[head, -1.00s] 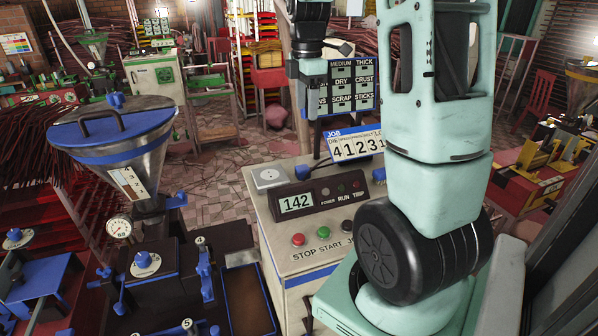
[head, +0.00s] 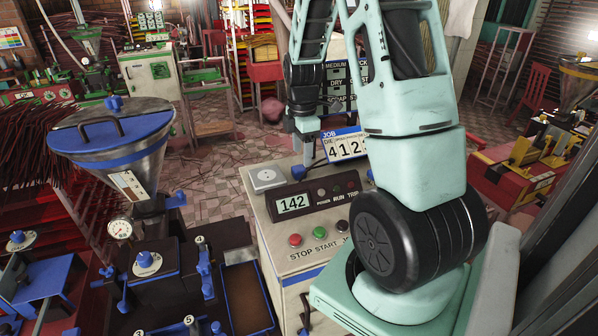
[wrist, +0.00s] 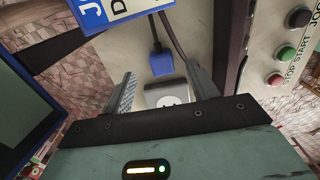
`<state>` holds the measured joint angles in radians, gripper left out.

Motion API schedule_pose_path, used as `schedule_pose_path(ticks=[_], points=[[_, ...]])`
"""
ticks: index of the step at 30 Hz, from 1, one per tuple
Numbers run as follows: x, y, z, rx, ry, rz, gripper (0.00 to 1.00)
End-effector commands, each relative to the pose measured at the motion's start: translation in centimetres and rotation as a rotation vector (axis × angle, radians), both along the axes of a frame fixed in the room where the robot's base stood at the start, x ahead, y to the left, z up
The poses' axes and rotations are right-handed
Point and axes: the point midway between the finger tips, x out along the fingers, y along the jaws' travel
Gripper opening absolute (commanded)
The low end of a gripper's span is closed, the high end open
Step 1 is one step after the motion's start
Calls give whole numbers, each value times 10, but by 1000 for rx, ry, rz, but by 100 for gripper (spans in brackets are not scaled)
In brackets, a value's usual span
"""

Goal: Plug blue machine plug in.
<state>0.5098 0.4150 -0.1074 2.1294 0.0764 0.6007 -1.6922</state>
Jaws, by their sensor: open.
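The blue plug (wrist: 161,62) lies on the machine's pale top in the wrist view, with a dark cable running from it up past the job sign. In the head view the plug (head: 296,173) shows just below my gripper (head: 306,148). The white socket plate (head: 267,179) is on the machine top, left of the plug. In the wrist view the socket (wrist: 168,98) sits between my gripper's fingers (wrist: 163,88), its lower part hidden by the gripper body. My gripper is open and empty, above the machine top. The plug is apart from the socket.
The job sign (head: 345,146) stands close to my gripper on the right. The display panel (head: 313,196) and its red and green buttons (head: 295,240) are in front. A hopper machine (head: 115,140) stands to the left.

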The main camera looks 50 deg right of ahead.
Motion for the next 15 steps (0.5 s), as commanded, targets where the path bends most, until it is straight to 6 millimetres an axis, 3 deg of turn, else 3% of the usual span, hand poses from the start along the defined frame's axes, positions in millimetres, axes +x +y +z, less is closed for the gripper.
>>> schedule_pose_path(ticks=[5, 15], points=[[0, 1, -4, 2, 3, 1, 58], [0, 3, -45, 2, 3, 0, 58]])
